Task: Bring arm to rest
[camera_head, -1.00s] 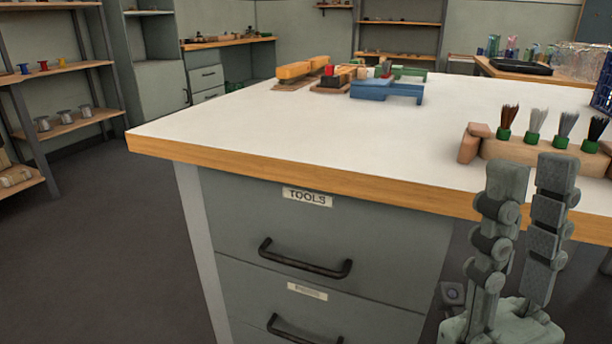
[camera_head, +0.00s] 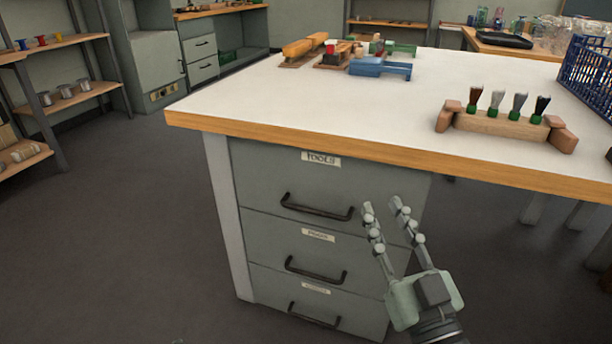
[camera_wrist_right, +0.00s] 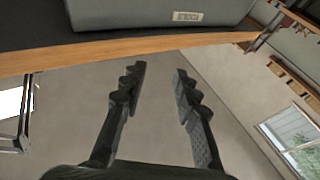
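My right gripper (camera_head: 384,207) is in front of the grey drawer cabinet (camera_head: 262,237), below the front edge of the workbench (camera_head: 300,98). Its two fingers are spread apart with nothing between them. The fingers appear clear of the cabinet. My left gripper is in neither view.
On the bench stand a wooden holder (camera_head: 500,126) with several green-based bristle tufts, a blue tool (camera_head: 380,67) and a blue crate (camera_head: 590,72). The drawers have dark handles (camera_head: 315,208). Open floor (camera_head: 130,240) lies left of the cabinet.

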